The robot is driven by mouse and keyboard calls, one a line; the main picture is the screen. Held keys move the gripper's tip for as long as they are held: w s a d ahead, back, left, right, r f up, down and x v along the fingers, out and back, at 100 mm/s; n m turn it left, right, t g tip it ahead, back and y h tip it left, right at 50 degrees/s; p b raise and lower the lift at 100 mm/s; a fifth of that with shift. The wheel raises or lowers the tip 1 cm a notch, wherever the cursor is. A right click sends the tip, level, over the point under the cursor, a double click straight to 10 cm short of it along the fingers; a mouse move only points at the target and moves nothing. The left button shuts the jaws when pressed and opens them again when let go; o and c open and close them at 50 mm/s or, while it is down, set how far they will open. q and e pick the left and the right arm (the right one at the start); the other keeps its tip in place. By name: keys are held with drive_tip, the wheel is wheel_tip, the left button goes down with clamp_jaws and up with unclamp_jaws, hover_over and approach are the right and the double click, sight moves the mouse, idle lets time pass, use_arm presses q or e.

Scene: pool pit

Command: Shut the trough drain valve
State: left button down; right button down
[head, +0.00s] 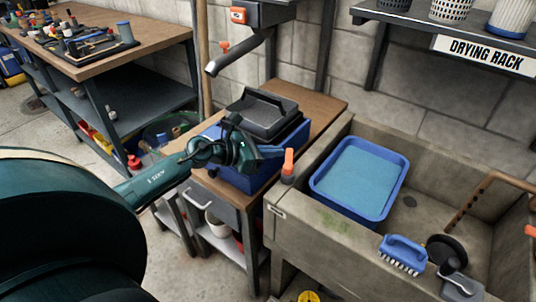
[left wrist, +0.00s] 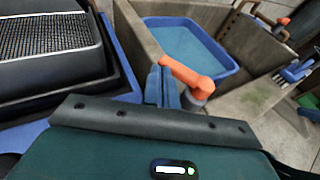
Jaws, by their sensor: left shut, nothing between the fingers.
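An orange lever handle (head: 288,163) stands upright at the left rim of the concrete trough (head: 283,222); it appears to be the drain valve. In the left wrist view the orange lever (left wrist: 190,78) sits on a grey post, just right of my fingertips. My left gripper (left wrist: 163,85) is shut and empty, its fingers close to the lever's end; I cannot tell whether they touch it. In the head view my left gripper (head: 248,155) is over the blue crate's front, left of the lever. My right gripper is not in view.
A blue crate (head: 256,168) with black trays (head: 262,112) stands on the wooden bench left of the trough. A blue basin of water (head: 391,209), a blue brush (head: 403,253) and a black round tool (head: 447,250) are at the trough. A drying rack (head: 484,54) hangs above.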

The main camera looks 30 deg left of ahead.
use_arm(q)
drive_tip(key=shift+s+d, duration=0.15)
drive_tip(key=shift+s, duration=0.5)
drive_tip(key=v, duration=1.3)
drive_tip(key=shift+b, duration=0.35)
drive_tip(key=shift+s+f, duration=0.1)
